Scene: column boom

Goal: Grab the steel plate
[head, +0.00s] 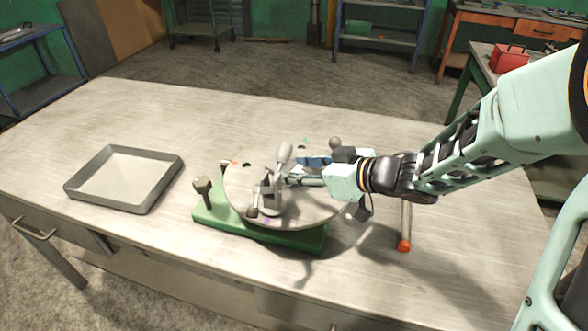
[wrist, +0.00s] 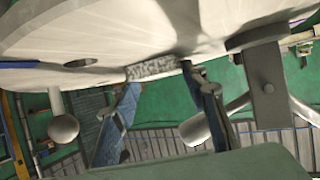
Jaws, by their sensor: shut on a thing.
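A small, flat grey piece with a speckled face, seemingly the steel plate (wrist: 151,68), sits between my two fingertips in the wrist view, against the edge of a pale round disc (wrist: 110,32). My gripper (wrist: 160,76) is shut on it, with a finger on each side. In the head view my gripper (head: 300,172) reaches in from the right, low over the round disc (head: 240,187). The plate cannot be made out there, among the fingers and a grey clamp (head: 271,192).
The disc stands on a green base (head: 262,236) with grey knobbed posts (head: 203,188) around it. A lever with an orange tip (head: 404,244) sticks out at the front right. An empty grey tray (head: 125,180) lies to the left. The workbench (head: 150,105) is otherwise clear.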

